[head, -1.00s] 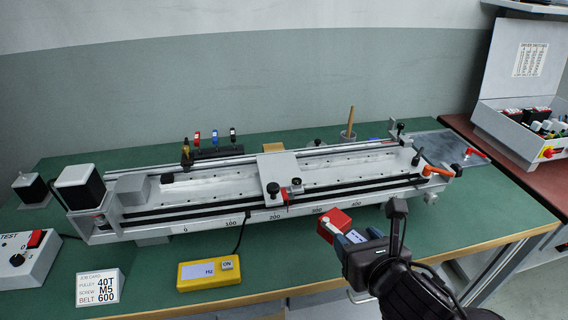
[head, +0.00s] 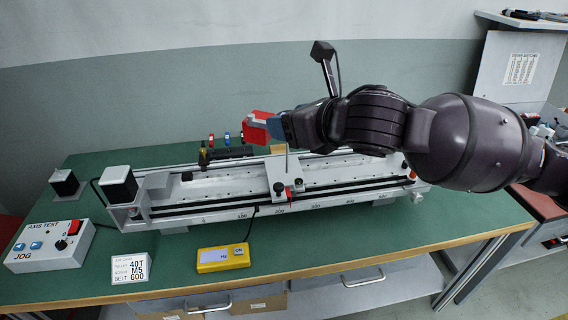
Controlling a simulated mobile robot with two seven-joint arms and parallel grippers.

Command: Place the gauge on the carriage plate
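My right gripper (head: 277,127) is shut on a red block-shaped body with a light-coloured end, which I take to be the gauge (head: 256,126). It holds the gauge in the air, above and behind the carriage plate as seen in the head view. The carriage plate (head: 277,174) is the pale plate across the rails of the gantry, with black knobs and a small red part at its front. The gripper and arm hide part of the space behind the plate. My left gripper is not in view.
A yellow meter (head: 223,258), a job card (head: 135,270) and a jog box (head: 50,247) lie in front.

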